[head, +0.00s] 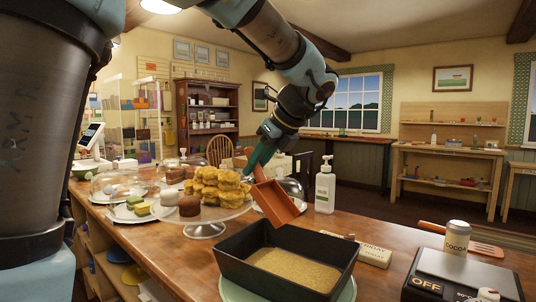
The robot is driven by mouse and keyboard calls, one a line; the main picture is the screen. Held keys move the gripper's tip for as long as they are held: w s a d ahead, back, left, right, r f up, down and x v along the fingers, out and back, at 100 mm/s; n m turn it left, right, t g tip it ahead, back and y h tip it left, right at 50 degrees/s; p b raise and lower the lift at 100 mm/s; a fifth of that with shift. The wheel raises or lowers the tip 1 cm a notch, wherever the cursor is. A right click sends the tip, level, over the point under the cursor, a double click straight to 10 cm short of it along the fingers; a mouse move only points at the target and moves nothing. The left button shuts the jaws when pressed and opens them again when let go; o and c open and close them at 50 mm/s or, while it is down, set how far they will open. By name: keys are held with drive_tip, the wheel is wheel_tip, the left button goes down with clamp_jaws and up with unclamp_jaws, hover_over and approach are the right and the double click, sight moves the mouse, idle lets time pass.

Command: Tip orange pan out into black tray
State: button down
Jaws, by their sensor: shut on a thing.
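The orange pan (279,203) is a small square-sided pan held in the air, steeply tilted, over the back edge of the black tray. No contents are clearly visible in it. My gripper (259,168) is shut on the pan at its upper left end; the fingers partly hide the grip. The black tray (237,275) is a deep rectangular pan at the front of the counter. A layer of tan, grainy material covers its floor. The tray rests on a pale green round plate or board (232,292).
A glass stand (205,229) with stacked yellow pastries is close left of the pan. A white pump bottle (325,188) stands behind right. A small labelled block (362,252), a scale (462,272), a cocoa tin (457,237) and an orange slotted turner (486,249) are to the right.

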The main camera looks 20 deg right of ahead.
drive_tip(key=w+a+f+g+h+p, duration=0.1)
drive_tip(key=w+f+g+h+p, duration=0.2)
drive_tip(key=f+g+p, duration=0.4)
drive_tip(key=shift+a+h, duration=0.3)
drive_tip(key=shift+h, duration=0.1)
drive_tip(key=shift+w, duration=0.1)
idle(0.4)
